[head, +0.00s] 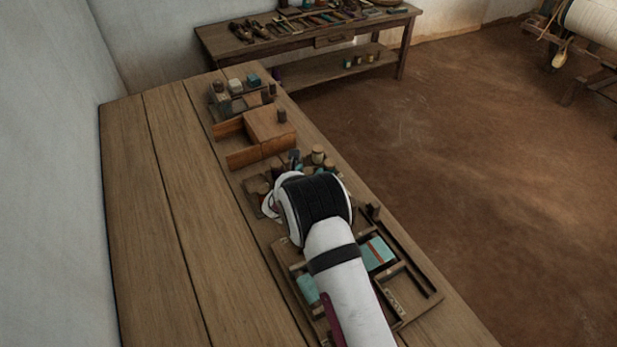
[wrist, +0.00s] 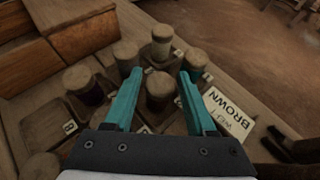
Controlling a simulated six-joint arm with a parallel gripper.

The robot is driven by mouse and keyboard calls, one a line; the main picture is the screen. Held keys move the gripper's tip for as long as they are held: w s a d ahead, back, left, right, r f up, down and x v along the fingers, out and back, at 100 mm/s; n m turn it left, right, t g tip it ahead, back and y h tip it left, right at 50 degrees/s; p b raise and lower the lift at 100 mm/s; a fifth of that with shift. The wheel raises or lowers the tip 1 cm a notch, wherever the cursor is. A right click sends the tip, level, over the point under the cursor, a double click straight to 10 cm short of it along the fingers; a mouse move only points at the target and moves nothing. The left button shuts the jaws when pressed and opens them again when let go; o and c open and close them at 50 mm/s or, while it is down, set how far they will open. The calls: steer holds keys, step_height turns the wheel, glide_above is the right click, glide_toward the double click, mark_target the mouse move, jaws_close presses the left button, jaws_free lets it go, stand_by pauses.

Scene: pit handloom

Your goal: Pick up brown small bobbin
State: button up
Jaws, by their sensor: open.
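A small brown bobbin (wrist: 160,88) stands upright in a tray, between the two teal fingers of my gripper (wrist: 160,73) in the wrist view. The gripper is open, with a finger to each side of the bobbin; I cannot tell whether either touches it or how high they are. A white card (wrist: 230,113) reading "BROWN" lies right of the right finger. In the head view my arm covers the gripper and the bobbin.
Several other bobbins stand close by, among them a pale one (wrist: 162,42), a dark one (wrist: 84,82) and one behind the right finger (wrist: 195,61). A wooden box (head: 270,131) stands beyond. The bench's left side (head: 165,200) is clear.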

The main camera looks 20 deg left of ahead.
steer(key=shift+w, duration=0.1)
jaws_close()
stand_by(0.3)
